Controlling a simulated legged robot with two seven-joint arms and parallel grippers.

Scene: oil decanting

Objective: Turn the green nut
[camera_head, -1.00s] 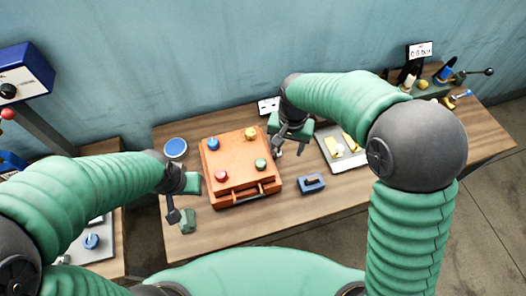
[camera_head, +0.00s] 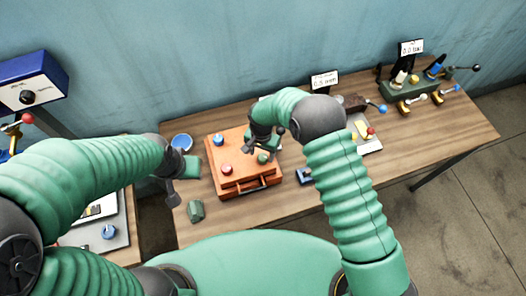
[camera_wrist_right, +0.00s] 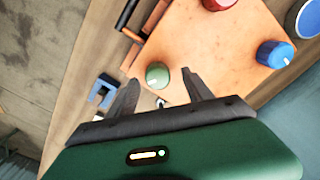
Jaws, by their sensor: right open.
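The green nut (camera_head: 262,158) is a round knob with a white mark on the right front of the orange box (camera_head: 232,185). It also shows in the right wrist view (camera_wrist_right: 157,74). My right gripper (camera_head: 263,150) is open and empty over the box's right side. In the right wrist view its fingertips (camera_wrist_right: 162,86) are spread, with the green nut just beyond the gap between them. I cannot tell how high they are above it. My left gripper (camera_head: 172,194) hangs left of the box, away from the nut; its jaw state is unclear.
A red nut (camera_head: 227,169) and a blue nut (camera_head: 218,140) also sit on the box. A blue block (camera_head: 304,175) lies to its right, a green block (camera_head: 196,210) to its left. A blue-topped round container (camera_head: 181,142) stands behind left.

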